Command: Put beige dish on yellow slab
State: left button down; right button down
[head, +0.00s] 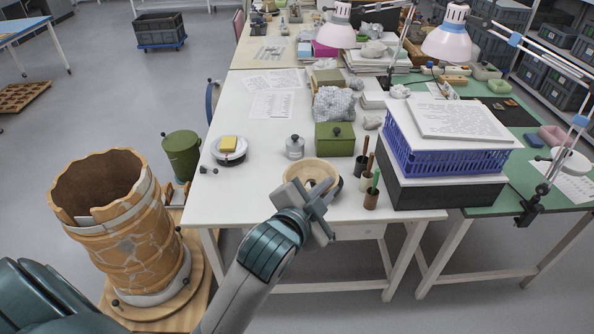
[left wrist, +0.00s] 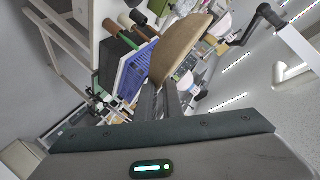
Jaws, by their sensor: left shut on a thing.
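The beige dish (head: 312,172) is a round shallow bowl over the front of the white table. My left gripper (head: 305,193) is shut on its near rim. In the left wrist view the beige dish (left wrist: 180,47) shows edge-on beyond the fingers of the left gripper (left wrist: 163,100). I cannot tell how far the dish is above the table. The yellow slab (head: 228,142) lies on a white round stand (head: 228,156) near the table's left edge, to the left of the dish and farther back. Nothing lies on the slab. My right gripper is not in view.
A grey lidded jar (head: 295,148) and a green box (head: 335,138) stand behind the dish. Tool cups (head: 371,199) and a blue basket (head: 445,155) are to its right. A small dark item (head: 208,170) lies near the stand. The tabletop between dish and stand is clear.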

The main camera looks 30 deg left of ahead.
aim_at(229, 142)
jog(key=i+j+u, duration=0.35)
jog(key=i+u, duration=0.75)
jog(key=i, duration=0.25)
